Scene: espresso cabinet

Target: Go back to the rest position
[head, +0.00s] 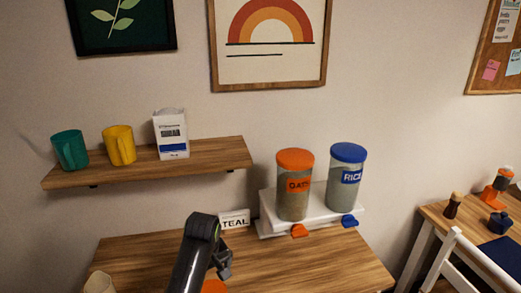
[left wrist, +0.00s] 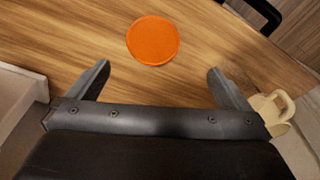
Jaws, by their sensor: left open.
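My left gripper (head: 222,262) is over the wooden cabinet top (head: 340,262) at the bottom of the head view, and its arm hides part of the top. In the left wrist view the two fingers of the left gripper (left wrist: 158,69) stand wide apart with nothing between them. A round orange disc (left wrist: 153,40) lies flat on the wood just beyond the fingertips. The orange disc (head: 214,287) shows only partly in the head view, below the gripper. My right gripper is in neither view.
A cream mug (head: 99,283) stands at the lower left. Behind the gripper are a TEAL card (head: 235,219) and a white stand (head: 266,212) with OATS (head: 294,183) and RICE (head: 346,176) jars. A wall shelf (head: 210,163) holds a teal mug, yellow mug and carton.

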